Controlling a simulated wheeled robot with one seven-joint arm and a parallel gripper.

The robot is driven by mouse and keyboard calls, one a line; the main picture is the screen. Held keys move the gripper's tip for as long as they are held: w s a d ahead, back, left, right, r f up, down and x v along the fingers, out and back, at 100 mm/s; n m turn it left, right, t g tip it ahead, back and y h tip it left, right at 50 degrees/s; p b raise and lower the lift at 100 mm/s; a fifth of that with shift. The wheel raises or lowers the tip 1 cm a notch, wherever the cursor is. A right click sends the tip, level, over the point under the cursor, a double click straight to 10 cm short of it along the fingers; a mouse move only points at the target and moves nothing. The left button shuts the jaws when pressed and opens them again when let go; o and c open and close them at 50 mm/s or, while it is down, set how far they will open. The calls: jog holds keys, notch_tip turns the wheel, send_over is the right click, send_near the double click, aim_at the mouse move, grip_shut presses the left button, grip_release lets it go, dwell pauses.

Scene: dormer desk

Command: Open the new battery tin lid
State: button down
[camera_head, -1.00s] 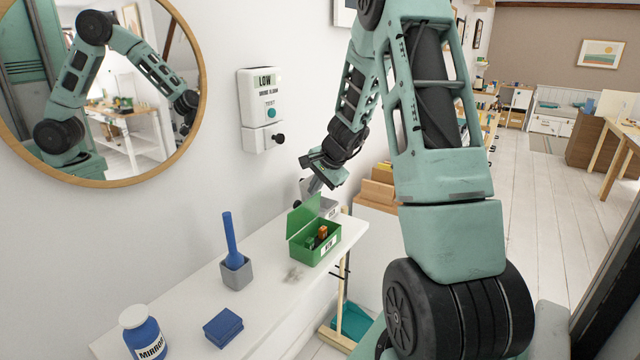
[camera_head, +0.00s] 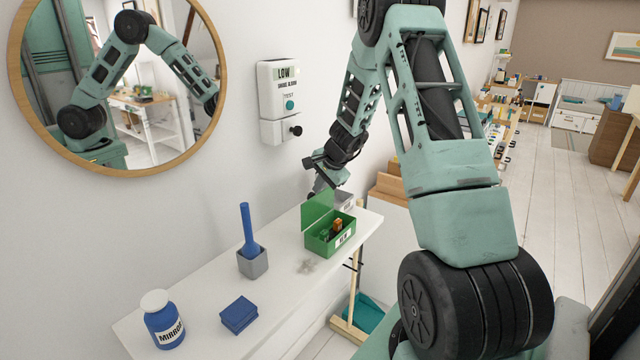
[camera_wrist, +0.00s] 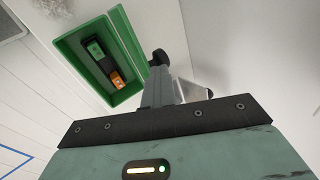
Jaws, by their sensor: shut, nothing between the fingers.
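The green battery tin (camera_head: 333,243), with a white label reading NEW, stands on the white shelf. Its lid (camera_head: 317,212) is raised, standing up along the tin's left back side. A green and an orange-ended battery (camera_head: 336,228) lie inside; they also show in the wrist view (camera_wrist: 117,80). My gripper (camera_head: 318,192) is just behind the raised lid, partly hidden by it in the head view. In the wrist view my gripper's fingers (camera_wrist: 158,60) are together and empty beside the tin's lid edge; whether they touch the lid I cannot tell.
A grey tin (camera_head: 345,201) stands behind the green one. A smoke alarm box (camera_head: 280,100) hangs on the wall above.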

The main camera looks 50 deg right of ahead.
jog(key=p, duration=0.2)
jog(key=shift+w+r+g+p, duration=0.1)
jog(key=shift+g+p, duration=0.2)
jog(key=shift+w+p, duration=0.25)
jog(key=shift+p, duration=0.75)
jog(key=shift+w+a+f+g, duration=0.1)
jog(key=shift+w+f+g, duration=0.2)
jog(key=shift+w+f, duration=0.25)
jog(key=shift+r, duration=0.1)
jog(key=shift+w+a, duration=0.1)
